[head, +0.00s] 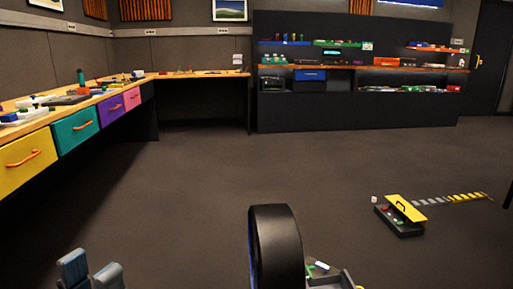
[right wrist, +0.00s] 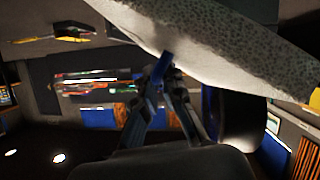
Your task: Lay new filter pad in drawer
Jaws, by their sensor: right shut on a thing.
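A large pale, speckled grey pad, which looks like the filter pad (right wrist: 225,45), fills the upper right of the right wrist view. My right gripper (right wrist: 160,70) is shut on its near edge. In the head view the right gripper and the pad are not seen. My left gripper (head: 91,268) is at the lower left of the head view, its two blue-grey fingers apart with nothing between them. Along the left bench are a yellow drawer (head: 25,160), a teal drawer (head: 76,130), a purple drawer (head: 112,110) and a pink drawer (head: 132,98), all closed.
A wooden bench top (head: 125,87) with small items runs along the left wall. A dark shelf unit (head: 350,112) with a blue drawer (head: 311,75) stands at the back. A yellow-lidded toolbox (head: 402,222) lies on the floor at right. The middle floor is clear.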

